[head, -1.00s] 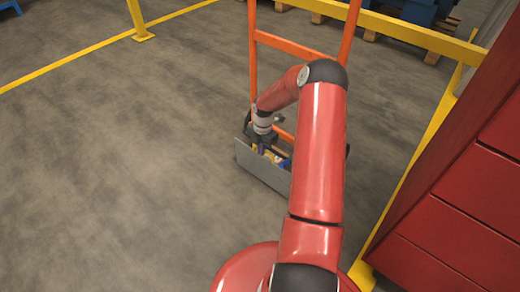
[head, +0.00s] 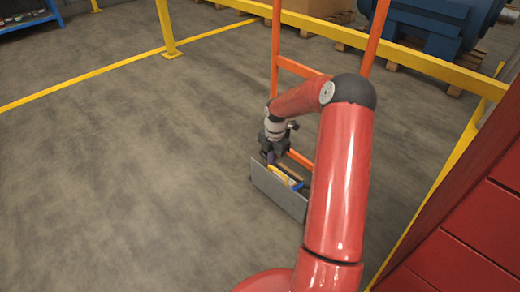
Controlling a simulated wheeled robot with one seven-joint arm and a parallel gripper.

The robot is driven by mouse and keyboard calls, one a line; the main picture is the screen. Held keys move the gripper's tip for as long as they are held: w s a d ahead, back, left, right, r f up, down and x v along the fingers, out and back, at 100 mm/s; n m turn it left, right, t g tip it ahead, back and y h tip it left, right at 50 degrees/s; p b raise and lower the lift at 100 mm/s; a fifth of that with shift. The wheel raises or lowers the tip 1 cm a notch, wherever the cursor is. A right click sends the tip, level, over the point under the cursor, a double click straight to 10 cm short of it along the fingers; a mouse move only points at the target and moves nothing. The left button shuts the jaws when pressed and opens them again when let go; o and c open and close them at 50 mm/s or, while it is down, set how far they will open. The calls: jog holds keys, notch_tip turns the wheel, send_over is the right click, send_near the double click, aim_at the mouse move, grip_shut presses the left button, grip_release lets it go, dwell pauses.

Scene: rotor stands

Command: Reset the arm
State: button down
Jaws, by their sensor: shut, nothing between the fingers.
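My red arm reaches forward across the right half of the head view, bent at its dark elbow. My gripper (head: 270,156) is at the arm's far end, small and dark, above the left end of a low grey-walled box (head: 278,192). Its fingers look closed with nothing held. I cannot tell whether the fingertips touch anything in the box. Yellow and blue items (head: 284,176) show inside the box, partly hidden by its front wall and by my arm.
An orange upright frame (head: 275,60) stands at the box. Yellow railing (head: 440,66) runs behind it, with a blue machine (head: 435,25) beyond. A red cabinet (head: 470,240) stands close at right. The grey floor (head: 120,180) at left is clear.

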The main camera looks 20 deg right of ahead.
jog(key=s+a+r+m+t+h+p, duration=0.1)
jog(key=s+a+r+m, duration=0.25)
jog(key=r, duration=0.55)
jog(key=s+a+r+m+h+p, duration=0.1)
jog(key=s+a+r+m, duration=0.25)
jog(key=r, duration=0.45)
jog(key=s+a+r+m+t+h+p, duration=0.1)
jog(key=s+a+r+m, duration=0.3)
jog(key=r, duration=0.5)
jog(key=s+a+r+m+t, duration=0.1)
jog(key=s+a+r+m, duration=0.1)
jog(key=s, duration=0.4)
jog(key=s+a+r+m+t+y+p, duration=0.1)
jog(key=s+a+r+m, duration=0.1)
jog(key=s+m, duration=0.3)
jog(key=s+a+r+m+t+y+p, duration=0.1)
jog(key=s+a+r+m, duration=0.2)
jog(key=s, duration=0.5)
jog(key=shift+r+m+t, duration=0.4)
jog(key=shift+m, duration=0.1)
